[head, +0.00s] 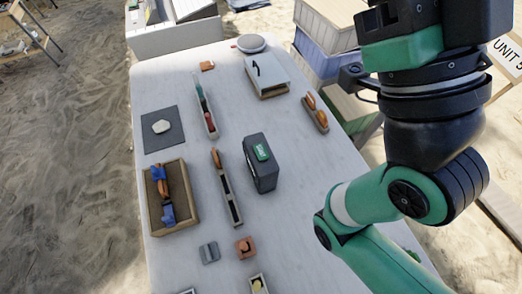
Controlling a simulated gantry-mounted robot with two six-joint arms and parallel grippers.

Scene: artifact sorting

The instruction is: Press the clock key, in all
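A dark box (259,176) stands upright near the middle of the pale table. A green key (262,152) with small light lettering sits on its top; the lettering is too small to read surely, and I cannot tell whether this is the clock key. My green and black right arm crosses the right side of the view, but its gripper is outside the frame. My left gripper is not in view. Nothing of mine touches the dark box or its key.
A wooden tray (184,224) holds a blue and orange item. A grey mat (152,141) bears a pale stone (161,127). Narrow holders (232,205) with items, small blocks (245,246) and a white-topped box (268,70) stand around. A round grey disc (251,43) lies at the far edge.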

